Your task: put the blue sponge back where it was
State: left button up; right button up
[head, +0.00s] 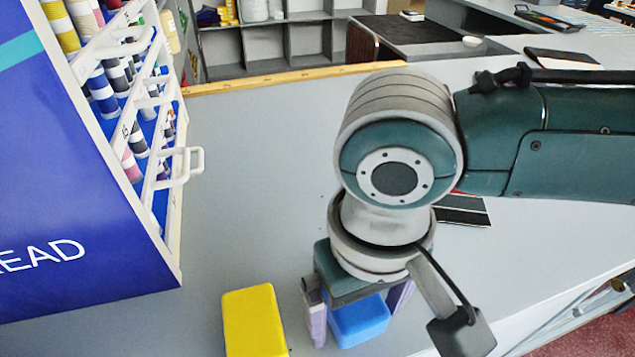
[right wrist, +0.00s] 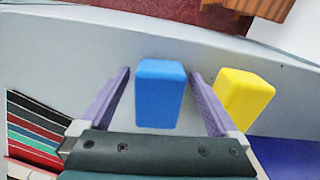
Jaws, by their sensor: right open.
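The blue sponge (head: 360,320) lies on the grey counter near its front edge, partly hidden under my right gripper in the head view. My right gripper (head: 358,305) points down over it, open, with one finger on each side. In the right wrist view, the blue sponge (right wrist: 160,95) sits between the two purple fingers of the gripper (right wrist: 160,85), with a gap on each side. A yellow sponge (head: 253,322) lies just left of the gripper in the head view, and beside the finger in the right wrist view (right wrist: 243,98). My left gripper is not in view.
A blue thread rack (head: 95,240) with white rails stands at the left of the counter. Swatch strips (right wrist: 40,130) lie on the counter at the left of the right wrist view. The counter's middle (head: 250,190) is clear. A wooden strip (head: 290,76) runs along the back.

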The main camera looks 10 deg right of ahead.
jog(key=shift+f+b, duration=0.2)
jog(key=shift+b, duration=0.25)
jog(key=shift+r+b, duration=0.25)
jog(key=shift+b, duration=0.05)
jog(key=r, duration=0.6)
jog(key=r+p, duration=0.1)
jog(key=r, duration=0.2)
jog(key=shift+w+a+r, duration=0.1)
jog(key=shift+a+r, duration=0.25)
jog(key=s+a+f+n+t+y, duration=0.1)
jog(key=s+a+n+y, duration=0.1)
jog(key=s+a+y, duration=0.3)
jog(key=m+t+h, duration=0.1)
jog(key=t+h, duration=0.1)
jog(key=t, duration=0.1)
send_near(352, 307)
jog(key=s+f, duration=0.4)
jog(key=s+d+f+h, duration=0.1)
jog(key=s+d+h, duration=0.1)
jog(key=d, duration=0.5)
jog(key=shift+s+d+h, duration=0.2)
jog(key=shift+s+h, duration=0.2)
jog(key=shift+s, duration=0.2)
